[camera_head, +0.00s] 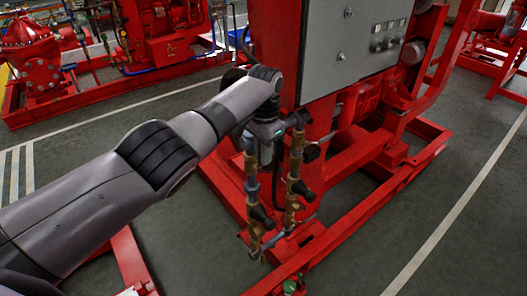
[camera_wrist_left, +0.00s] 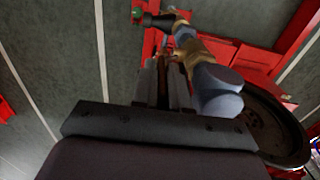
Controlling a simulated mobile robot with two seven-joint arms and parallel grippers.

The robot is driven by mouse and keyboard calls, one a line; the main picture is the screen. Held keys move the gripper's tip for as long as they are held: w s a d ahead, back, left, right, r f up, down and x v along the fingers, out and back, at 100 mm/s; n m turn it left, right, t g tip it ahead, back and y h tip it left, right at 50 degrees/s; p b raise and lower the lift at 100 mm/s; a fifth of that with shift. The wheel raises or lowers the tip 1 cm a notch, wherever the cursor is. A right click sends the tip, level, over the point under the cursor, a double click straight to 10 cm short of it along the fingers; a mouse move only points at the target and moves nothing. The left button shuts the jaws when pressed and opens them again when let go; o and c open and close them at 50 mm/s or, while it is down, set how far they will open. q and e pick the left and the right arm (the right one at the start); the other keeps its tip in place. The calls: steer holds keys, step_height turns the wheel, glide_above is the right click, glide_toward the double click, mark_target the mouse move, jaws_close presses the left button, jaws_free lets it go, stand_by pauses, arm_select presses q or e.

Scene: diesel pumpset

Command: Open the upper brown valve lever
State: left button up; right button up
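My left arm comes in from the left, and my left gripper (camera_head: 267,155) is at the upper part of two upright pipes with brass valves (camera_head: 293,187). My own wrist hides part of it there. In the left wrist view the fingers (camera_wrist_left: 172,85) are close together, with a narrow brown strip, seemingly the upper brown valve lever (camera_wrist_left: 179,84), between them. A brass fitting (camera_wrist_left: 195,52) and a grey rounded pipe end (camera_wrist_left: 217,90) are just right of the fingers. Black handles (camera_head: 260,217) sit lower on the pipes. My right gripper is not in view.
A grey control cabinet (camera_head: 345,45) on a red frame (camera_head: 400,165) stands behind and right of the pipes. In the left wrist view a dark round disc (camera_wrist_left: 265,125) is close on the right. Clear grey floor (camera_head: 190,225) lies left of the frame.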

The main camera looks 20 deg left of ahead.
arm_select(q)
steer(key=shift+o, duration=1.4)
steer(key=shift+d+r, duration=0.1)
steer(key=shift+r, duration=3.45)
